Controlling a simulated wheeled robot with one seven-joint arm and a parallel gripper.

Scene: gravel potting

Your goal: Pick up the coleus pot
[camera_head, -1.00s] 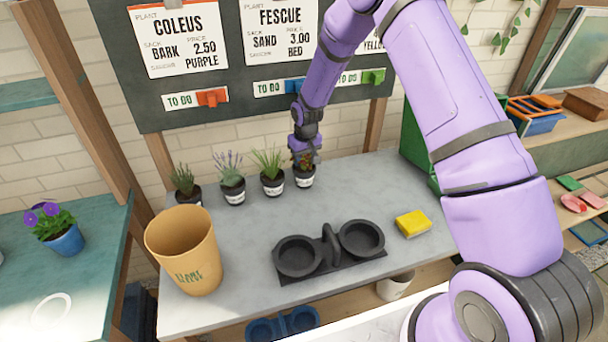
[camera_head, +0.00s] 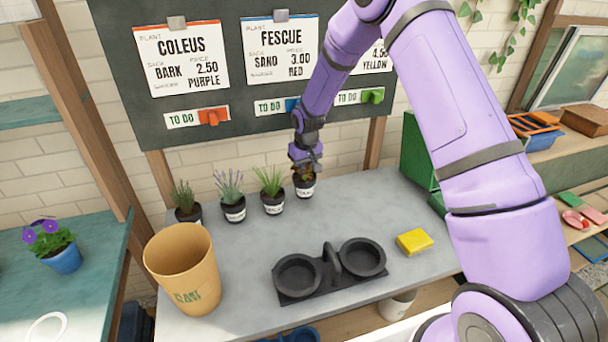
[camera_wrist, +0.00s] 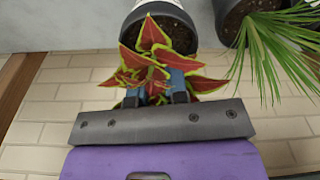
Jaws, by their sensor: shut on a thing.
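The coleus pot (camera_head: 304,190) is a small dark pot with a white label, at the right end of a row of pots at the back of the grey table. In the wrist view its pot (camera_wrist: 158,14) shows at the top, with red, yellow-edged coleus leaves (camera_wrist: 150,60) around the fingers. My gripper (camera_head: 303,168) comes down onto the plant from above and is shut on it. The fingers (camera_wrist: 160,88) are partly hidden by leaves, so the exact contact is not visible. I cannot tell whether the pot is off the table.
The fescue pot (camera_head: 271,192) stands close on the left, with two more pots beyond it. A tan bin (camera_head: 183,270), a black double holder (camera_head: 330,275) and a yellow sponge (camera_head: 414,241) are on the table. The sign board (camera_head: 130,110) is close behind.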

